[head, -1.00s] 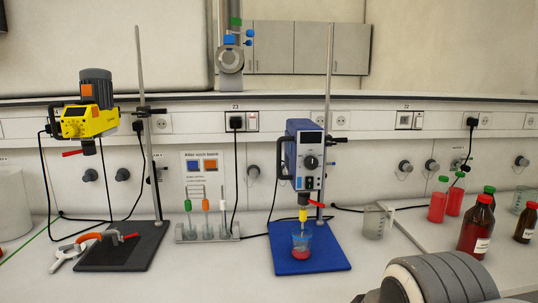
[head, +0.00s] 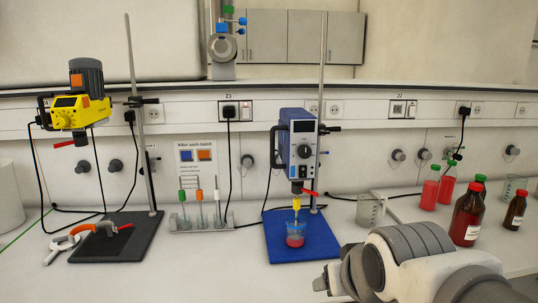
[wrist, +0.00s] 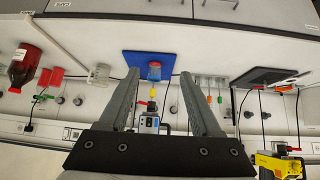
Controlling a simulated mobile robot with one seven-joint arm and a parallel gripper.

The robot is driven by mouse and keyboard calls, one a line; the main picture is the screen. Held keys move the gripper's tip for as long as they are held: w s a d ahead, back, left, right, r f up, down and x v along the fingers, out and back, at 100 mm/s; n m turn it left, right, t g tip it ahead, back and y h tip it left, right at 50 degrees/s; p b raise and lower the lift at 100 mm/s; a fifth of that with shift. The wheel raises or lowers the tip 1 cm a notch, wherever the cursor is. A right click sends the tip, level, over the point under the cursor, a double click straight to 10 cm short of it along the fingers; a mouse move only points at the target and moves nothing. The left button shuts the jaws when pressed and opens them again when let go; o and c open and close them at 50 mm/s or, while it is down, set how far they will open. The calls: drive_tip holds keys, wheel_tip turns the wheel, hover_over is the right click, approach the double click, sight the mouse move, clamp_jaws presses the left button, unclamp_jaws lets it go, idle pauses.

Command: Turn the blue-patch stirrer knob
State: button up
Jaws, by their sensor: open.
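A blue overhead stirrer (head: 297,148) with a white-and-dark front panel hangs on a rod stand above a blue base plate (head: 283,244). Its round knob (head: 304,151) is on the front panel. The stirrer (wrist: 149,123) also shows in the wrist view, upside down, beyond my gripper (wrist: 160,75). My gripper is open and empty, apart from the stirrer. A yellow stirrer (head: 80,108) with an orange patch hangs over a black base plate at the left.
A rack of coloured-top stirrers (head: 200,222) stands between the two stands. An empty beaker (head: 369,211), brown bottles (head: 467,214) and red-filled bottles are at the right. Bench front is fairly clear.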

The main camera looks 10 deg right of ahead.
drive_tip(key=shift+o, duration=0.6)
drive_tip(key=w+d+r+t, duration=0.1)
drive_tip(key=w+r+t, duration=0.1)
drive_tip(key=w, duration=0.4)
drive_tip(key=w+d+r+t, duration=0.1)
drive_tip(key=w+r+t, duration=0.1)
drive_tip(key=w, duration=0.4)
drive_tip(key=shift+d+r+t+h, duration=0.15)
drive_tip(key=shift+d+t+h, duration=0.15)
drive_tip(key=shift+d+t, duration=0.1)
drive_tip(key=t+y, duration=0.1)
drive_tip(key=t, duration=0.4)
approach(306, 154)
drive_tip(key=w+p, duration=0.3)
drive_tip(key=w, duration=0.5)
drive_tip(key=shift+w+r, duration=0.1)
drive_tip(key=shift+w, duration=0.3)
drive_tip(key=shift+c, duration=0.4)
clamp_jaws()
